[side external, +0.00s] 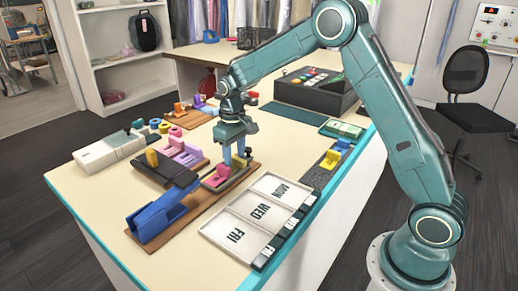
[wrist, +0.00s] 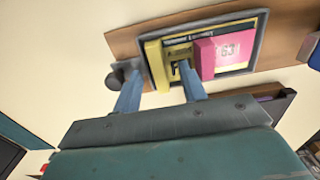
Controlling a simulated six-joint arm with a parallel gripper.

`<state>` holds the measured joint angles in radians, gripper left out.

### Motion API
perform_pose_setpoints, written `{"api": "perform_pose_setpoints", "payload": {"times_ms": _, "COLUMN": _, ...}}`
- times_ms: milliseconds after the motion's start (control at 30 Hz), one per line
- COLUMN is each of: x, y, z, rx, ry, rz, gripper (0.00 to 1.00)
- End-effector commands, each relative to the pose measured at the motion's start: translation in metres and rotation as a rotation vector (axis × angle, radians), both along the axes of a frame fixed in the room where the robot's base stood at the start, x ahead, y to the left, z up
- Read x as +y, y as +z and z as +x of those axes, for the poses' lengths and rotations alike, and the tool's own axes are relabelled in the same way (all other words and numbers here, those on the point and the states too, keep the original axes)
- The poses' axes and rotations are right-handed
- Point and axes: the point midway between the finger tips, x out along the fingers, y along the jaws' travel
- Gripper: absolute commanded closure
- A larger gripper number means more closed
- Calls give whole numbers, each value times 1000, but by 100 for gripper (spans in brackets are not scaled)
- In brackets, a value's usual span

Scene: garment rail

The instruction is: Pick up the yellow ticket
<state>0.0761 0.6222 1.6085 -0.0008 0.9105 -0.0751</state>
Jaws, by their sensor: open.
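A yellow ticket (wrist: 153,66) is in a grey-rimmed tray (wrist: 258,45) in the wrist view, with its raised end at the left. A pink ticket (wrist: 222,52) marked with what looks like 631 is at its right in the same tray. My gripper (wrist: 161,74) is open, its two blue fingers apart near the tray's lower edge, beside the yellow ticket. I cannot tell whether they touch it. In the side view my gripper (side external: 235,157) points down over the tray (side external: 226,181); the pink ticket (side external: 222,171) shows there, while the yellow one is mostly hidden by the fingers.
A white board (side external: 233,229) with MON, WED and FRI panels lies in front. A blue device (side external: 162,216) and a white machine (side external: 108,151) are at left. Another yellow block (side external: 330,160) is at right; a black register (side external: 315,90) stands behind. A dark knob (wrist: 114,81) sits beside the tray.

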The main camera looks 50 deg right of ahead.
Motion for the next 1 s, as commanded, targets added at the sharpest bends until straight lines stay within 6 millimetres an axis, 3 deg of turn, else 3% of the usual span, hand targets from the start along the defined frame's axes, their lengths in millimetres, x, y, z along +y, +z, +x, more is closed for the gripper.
{"api": "perform_pose_setpoints", "payload": {"times_ms": 300, "x": 0, "y": 0, "z": 0, "rx": 0, "ry": 0, "rz": 0, "gripper": 60}}
{"api": "perform_pose_setpoints", "payload": {"times_ms": 500, "x": 0, "y": 0, "z": 0, "rx": 0, "ry": 0, "rz": 0, "gripper": 99}}
{"api": "perform_pose_setpoints", "payload": {"times_ms": 1000, "x": 0, "y": 3, "z": 0, "rx": 0, "ry": 0, "rz": 0, "gripper": 100}}
